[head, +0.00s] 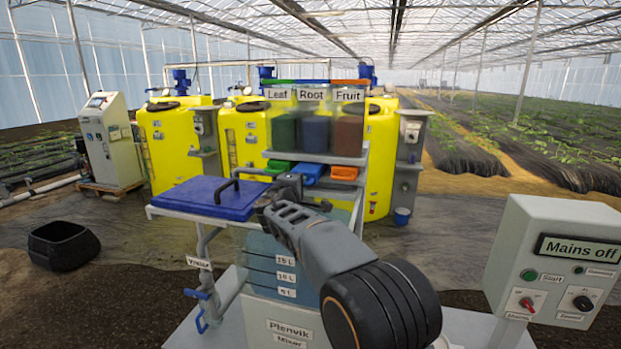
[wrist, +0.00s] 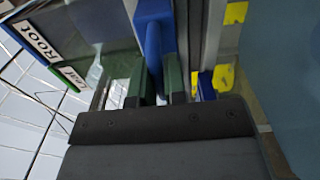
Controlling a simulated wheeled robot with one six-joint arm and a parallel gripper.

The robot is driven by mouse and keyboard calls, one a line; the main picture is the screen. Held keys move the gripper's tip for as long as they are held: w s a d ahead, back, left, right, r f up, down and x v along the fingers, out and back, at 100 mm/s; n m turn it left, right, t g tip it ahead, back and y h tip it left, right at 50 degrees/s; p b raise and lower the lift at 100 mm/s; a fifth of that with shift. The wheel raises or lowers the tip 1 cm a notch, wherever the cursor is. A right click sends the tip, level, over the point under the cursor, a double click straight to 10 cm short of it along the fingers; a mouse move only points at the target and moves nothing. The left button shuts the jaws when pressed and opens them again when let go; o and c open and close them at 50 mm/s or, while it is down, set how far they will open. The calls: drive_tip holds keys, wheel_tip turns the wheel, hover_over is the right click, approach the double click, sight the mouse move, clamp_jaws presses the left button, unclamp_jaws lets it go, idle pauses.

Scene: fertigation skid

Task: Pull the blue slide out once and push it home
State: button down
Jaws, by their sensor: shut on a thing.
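The blue slide (head: 312,171) is under the hopper labelled Root (head: 315,128), between a green slide (head: 280,168) and an orange slide (head: 343,173). My gripper (head: 292,184) reaches up to the front of this row, and its own body hides part of the blue slide. In the wrist view the two fingers of my gripper (wrist: 155,82) stand on either side of the blue slide (wrist: 154,40), shut on it. How far the slide is out I cannot tell.
A blue lid (head: 208,197) with a dark handle lies on the mixer tank (head: 270,262) left of my arm. A grey control box (head: 560,258) reading "Mains off" stands at the right. Yellow tanks (head: 172,140) stand behind. A black tub (head: 63,246) is on the ground.

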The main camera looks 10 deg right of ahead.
drive_tip(key=shift+w+d, duration=0.1)
drive_tip(key=shift+w, duration=0.05)
drive_tip(key=shift+p+x, duration=0.75)
drive_tip(key=shift+x, duration=2.4)
drive_tip(key=c, duration=1)
unclamp_jaws()
drive_tip(key=shift+s+f+b, duration=0.1)
drive_tip(key=shift+s+b, duration=0.15)
drive_tip(key=shift+b, duration=0.3)
drive_tip(key=shift+b+v, duration=2.4)
drive_tip(key=shift+v, duration=0.9)
drive_tip(key=shift+w, duration=0.1)
